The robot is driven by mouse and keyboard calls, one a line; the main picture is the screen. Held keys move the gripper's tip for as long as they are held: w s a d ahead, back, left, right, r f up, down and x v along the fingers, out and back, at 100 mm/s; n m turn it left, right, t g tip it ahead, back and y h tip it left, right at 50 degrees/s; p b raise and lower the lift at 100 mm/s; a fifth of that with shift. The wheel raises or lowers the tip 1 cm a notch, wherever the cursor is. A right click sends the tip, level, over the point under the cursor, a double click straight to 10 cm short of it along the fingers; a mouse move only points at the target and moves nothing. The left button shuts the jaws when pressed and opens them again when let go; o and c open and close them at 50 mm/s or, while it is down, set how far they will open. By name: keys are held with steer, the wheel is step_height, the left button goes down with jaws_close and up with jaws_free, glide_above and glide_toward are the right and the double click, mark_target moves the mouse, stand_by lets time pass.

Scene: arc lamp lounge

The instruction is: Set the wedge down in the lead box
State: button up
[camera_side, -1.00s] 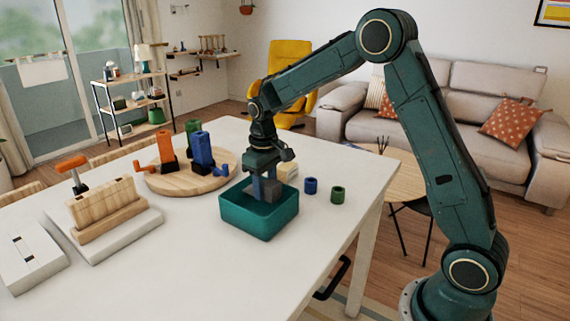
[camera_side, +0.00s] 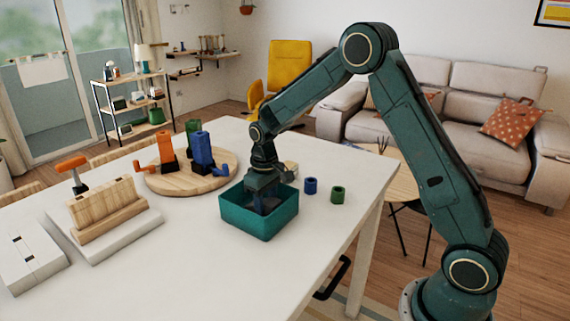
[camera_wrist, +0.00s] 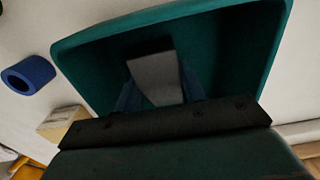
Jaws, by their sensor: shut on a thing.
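The teal open-topped box (camera_side: 258,222), which I take as the lead box, stands on the white table. Its teal wall (camera_wrist: 230,20) fills much of the wrist view. My gripper (camera_side: 267,205) reaches down inside it, jaws below the rim. In the wrist view the gripper (camera_wrist: 160,95) is shut on the grey wedge (camera_wrist: 155,76), a finger on either side. The near wall hides the wedge in the side view. I cannot tell whether the wedge touches the box floor.
A blue ring (camera_side: 310,186) and a green ring (camera_side: 338,194) stand right of the box. A round wooden board (camera_side: 190,180) with coloured upright pieces lies to the left. A slotted wooden block (camera_side: 105,208) is further left. The table front is clear.

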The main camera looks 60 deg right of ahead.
mark_target(266, 200)
steer(key=shift+f, duration=0.15)
steer(key=o, duration=1)
step_height(266, 200, up, 12)
steer(key=shift+r, duration=0.15)
stand_by(0.7)
